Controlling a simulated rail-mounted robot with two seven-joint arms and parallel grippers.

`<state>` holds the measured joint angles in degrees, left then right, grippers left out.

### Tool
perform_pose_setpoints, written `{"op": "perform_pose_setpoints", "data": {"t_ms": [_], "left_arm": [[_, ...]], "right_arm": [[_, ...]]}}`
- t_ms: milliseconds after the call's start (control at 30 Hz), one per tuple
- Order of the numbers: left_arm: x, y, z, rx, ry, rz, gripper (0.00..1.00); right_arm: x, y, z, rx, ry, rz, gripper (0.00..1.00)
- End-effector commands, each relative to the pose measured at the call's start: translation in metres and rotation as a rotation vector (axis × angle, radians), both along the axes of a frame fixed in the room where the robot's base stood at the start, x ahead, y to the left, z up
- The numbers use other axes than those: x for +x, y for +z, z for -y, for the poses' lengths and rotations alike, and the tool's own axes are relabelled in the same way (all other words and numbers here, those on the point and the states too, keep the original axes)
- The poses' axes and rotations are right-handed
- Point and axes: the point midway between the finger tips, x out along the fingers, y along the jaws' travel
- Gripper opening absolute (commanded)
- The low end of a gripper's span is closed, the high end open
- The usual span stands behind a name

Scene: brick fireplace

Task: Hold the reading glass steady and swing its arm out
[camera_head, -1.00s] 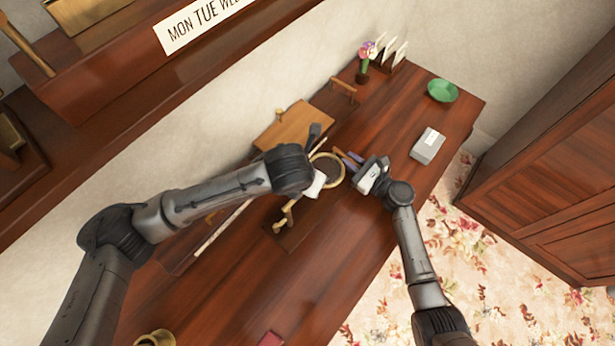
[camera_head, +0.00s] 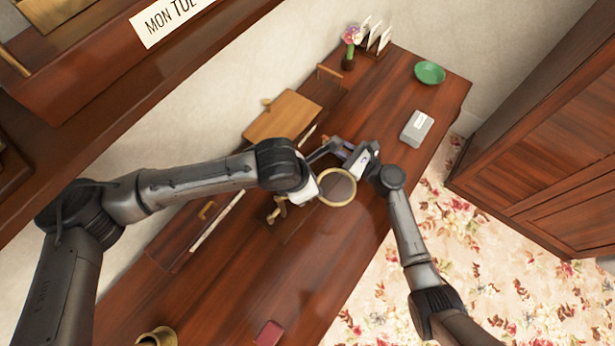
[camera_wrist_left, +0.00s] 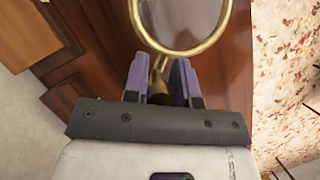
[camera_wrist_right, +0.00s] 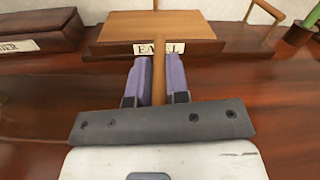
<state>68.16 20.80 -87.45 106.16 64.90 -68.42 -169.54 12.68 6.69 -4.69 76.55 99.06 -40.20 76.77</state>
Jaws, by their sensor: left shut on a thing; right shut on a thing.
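The reading glass, a round brass-rimmed lens, shows right of my left gripper in the head view (camera_head: 338,205) and ahead of it in the left wrist view (camera_wrist_left: 186,53). My left gripper (camera_wrist_left: 160,75) is shut on its short brass stem below the rim. My right gripper (camera_wrist_right: 156,72), also in the head view (camera_head: 345,151), is shut on a thin upright wooden bar (camera_wrist_right: 158,78). The bar meets the lower edge of a wooden board (camera_wrist_right: 185,27) in that view; I cannot tell whether they are joined, or whether the bar belongs to the glass.
The board, with a small knob, stands at the desk's back (camera_head: 284,117). A lettered plate (camera_wrist_right: 180,48) sits behind the bar. A grey box (camera_head: 417,129), green dish (camera_head: 429,72) and flower vase (camera_head: 349,60) stand right. The desk's front (camera_head: 300,265) has clear room.

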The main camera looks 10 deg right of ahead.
Motion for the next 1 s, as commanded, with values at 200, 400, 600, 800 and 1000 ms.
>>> {"op": "perform_pose_setpoints", "data": {"t_ms": [200, 400, 600, 800, 1000], "left_arm": [[-0.0056, 0.0019, 0.0015, -0.002, -0.076, 0.004, 0.0], [-0.0075, 0.0012, 0.0005, -0.002, -0.098, 0.0, 0.0], [-0.0078, 0.0008, 0.0001, -0.003, -0.101, -0.002, 0.0], [-0.0076, 0.0008, -0.0002, -0.002, -0.099, -0.002, 0.0], [-0.0073, 0.0005, -0.0005, -0.001, -0.098, -0.001, 0.42]], "right_arm": [[0.0002, -0.0012, 0.0006, -0.002, -0.004, -0.002, 0.0], [0.0002, -0.0013, 0.0006, -0.002, -0.004, -0.003, 0.0], [0.0002, -0.0014, 0.0008, -0.002, -0.004, -0.003, 0.0], [0.0003, -0.0013, 0.0012, -0.001, -0.005, -0.003, 0.0], [0.0002, -0.0014, 0.0013, -0.001, -0.005, -0.003, 0.0]]}}
